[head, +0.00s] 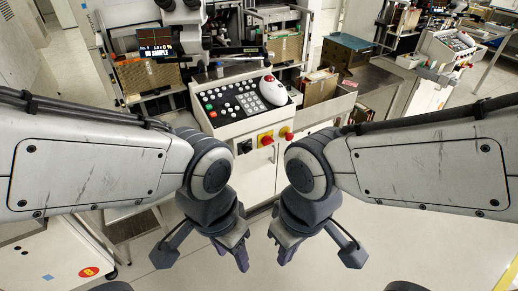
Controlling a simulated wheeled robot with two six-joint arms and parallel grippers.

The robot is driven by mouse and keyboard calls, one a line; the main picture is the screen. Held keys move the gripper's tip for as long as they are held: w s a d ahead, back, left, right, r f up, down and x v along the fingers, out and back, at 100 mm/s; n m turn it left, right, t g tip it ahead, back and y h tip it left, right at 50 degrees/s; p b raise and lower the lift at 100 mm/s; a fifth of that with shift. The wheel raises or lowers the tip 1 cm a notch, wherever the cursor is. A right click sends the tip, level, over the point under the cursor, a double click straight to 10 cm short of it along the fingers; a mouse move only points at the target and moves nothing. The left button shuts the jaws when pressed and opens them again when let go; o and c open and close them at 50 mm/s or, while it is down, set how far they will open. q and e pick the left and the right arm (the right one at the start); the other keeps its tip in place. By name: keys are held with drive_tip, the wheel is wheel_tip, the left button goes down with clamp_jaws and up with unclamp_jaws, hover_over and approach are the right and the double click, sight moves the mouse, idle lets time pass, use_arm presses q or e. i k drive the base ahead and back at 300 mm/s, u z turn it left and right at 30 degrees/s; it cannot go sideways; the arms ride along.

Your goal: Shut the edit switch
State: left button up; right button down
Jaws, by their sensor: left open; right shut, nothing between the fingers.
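No label is readable, so I cannot tell which is the edit switch. My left gripper (238,256) is open, pointing down below and in front of the console, empty. My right gripper (283,256) is shut and empty beside it. Neither touches the panel.
A small screen (158,48) and a microscope-like head stand behind the panel. Brown boxes (150,77) flank the machine. A grey cart with a blue-green box (346,52) is at right; a similar console (455,44) stands farther back. Open floor lies below the grippers.

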sight(246, 149)
drive_tip(key=z, duration=1.25)
drive_tip(key=k, duration=0.8)
drive_tip(key=u, duration=1)
drive_tip(key=i, duration=0.5)
drive_tip(key=u, duration=0.05)
